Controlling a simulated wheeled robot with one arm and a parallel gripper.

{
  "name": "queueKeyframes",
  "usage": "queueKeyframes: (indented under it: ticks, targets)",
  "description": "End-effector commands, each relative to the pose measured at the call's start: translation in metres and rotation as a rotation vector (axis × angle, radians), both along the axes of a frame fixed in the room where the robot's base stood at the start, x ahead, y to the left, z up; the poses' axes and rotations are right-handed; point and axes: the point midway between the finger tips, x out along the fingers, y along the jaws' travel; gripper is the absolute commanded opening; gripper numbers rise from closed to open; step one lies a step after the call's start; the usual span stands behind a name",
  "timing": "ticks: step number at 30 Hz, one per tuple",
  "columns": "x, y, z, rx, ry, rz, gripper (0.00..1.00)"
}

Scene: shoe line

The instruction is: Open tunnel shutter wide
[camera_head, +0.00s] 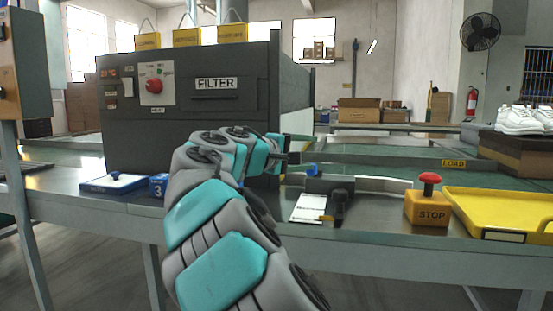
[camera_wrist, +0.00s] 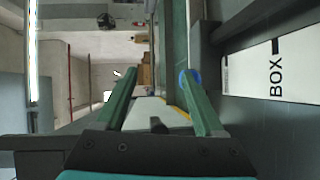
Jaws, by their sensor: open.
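The tunnel is the large dark grey box (camera_head: 180,135) on the left of the bench in the head view, with a FILTER panel (camera_head: 216,84) and a red dial (camera_head: 154,86) on its front. Its right side (camera_head: 295,85) shows at a slant. I cannot clearly tell the shutter or its state; my arm covers the box's lower right corner. My gripper (camera_head: 290,157) is open beside that corner, pointing right. In the wrist view its two green fingers (camera_wrist: 162,100) stand apart. A blue knob (camera_head: 312,170) is close by; it also shows by one finger in the wrist view (camera_wrist: 185,78).
A white card (camera_head: 308,207) lies on the bench, marked BOX in the wrist view (camera_wrist: 272,75). Right of it are a STOP box (camera_head: 427,209) with a red button, a yellow tray (camera_head: 500,212) and white shoes (camera_head: 520,120). A blue-edged pad (camera_head: 113,182) lies at left.

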Motion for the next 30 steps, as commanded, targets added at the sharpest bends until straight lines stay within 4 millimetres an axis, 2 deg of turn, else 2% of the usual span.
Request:
queueKeyframes:
  ticks: [1, 4, 6, 9, 13, 24, 30]
  targets:
    - [0.01, 0.028, -0.005, -0.033, -0.016, 0.043, 0.7]
    - [0.021, 0.069, -0.007, -0.082, -0.039, 0.104, 0.7]
    - [0.024, 0.088, -0.007, -0.101, -0.051, 0.133, 0.7]
    - [0.027, 0.102, -0.008, -0.117, -0.057, 0.154, 0.7]
    - [0.035, 0.1, -0.008, -0.12, -0.059, 0.159, 0.7]
    - [0.076, 0.066, -0.009, -0.116, -0.057, 0.157, 0.7]
    - [0.086, 0.058, -0.006, -0.118, -0.061, 0.158, 0.7]
